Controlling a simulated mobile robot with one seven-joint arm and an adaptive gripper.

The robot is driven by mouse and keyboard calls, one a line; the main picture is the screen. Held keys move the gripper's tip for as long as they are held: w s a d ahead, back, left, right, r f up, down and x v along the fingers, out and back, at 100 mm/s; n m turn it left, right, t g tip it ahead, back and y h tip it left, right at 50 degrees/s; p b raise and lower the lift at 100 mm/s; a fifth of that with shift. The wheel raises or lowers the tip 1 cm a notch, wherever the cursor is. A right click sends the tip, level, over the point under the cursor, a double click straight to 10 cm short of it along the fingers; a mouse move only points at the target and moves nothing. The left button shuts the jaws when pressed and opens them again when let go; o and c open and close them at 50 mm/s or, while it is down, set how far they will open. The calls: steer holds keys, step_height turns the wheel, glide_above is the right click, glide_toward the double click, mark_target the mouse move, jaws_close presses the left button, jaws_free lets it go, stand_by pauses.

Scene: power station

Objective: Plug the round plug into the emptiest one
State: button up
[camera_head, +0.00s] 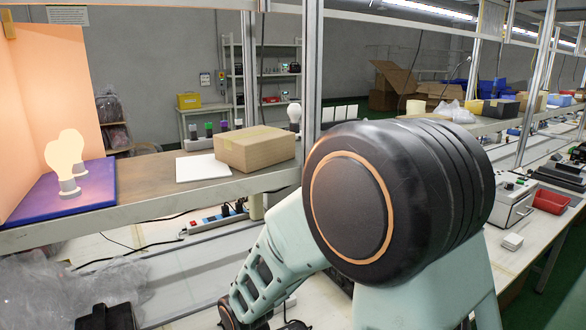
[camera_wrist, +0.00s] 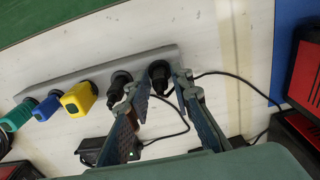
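In the wrist view a grey power strip (camera_wrist: 60,82) runs across the pale bench. It carries a teal plug (camera_wrist: 16,117), a blue plug (camera_wrist: 47,108), a yellow plug (camera_wrist: 78,99) and two black plugs, one left of my fingers (camera_wrist: 118,88) and a rounded one at the right end (camera_wrist: 160,73). My gripper (camera_wrist: 162,84) is open, its fingertips spread on either side of the right-end black plug. I cannot tell whether they touch it. A black cable loops between and beside the fingers. In the head view my arm hides the gripper and this strip.
Another power strip (camera_head: 213,221) with plugs lies under the shelf in the head view. A cardboard box (camera_head: 254,149) and lit bulbs (camera_head: 66,158) stand on the shelf. Black adapters (camera_wrist: 92,150) and red-and-black boxes (camera_wrist: 304,75) flank my gripper in the wrist view.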

steer(key=shift+c, duration=0.6)
jaws_close()
steer(key=shift+r+p, duration=2.3)
steer(key=shift+r, duration=0.7)
steer(key=shift+d, duration=0.1)
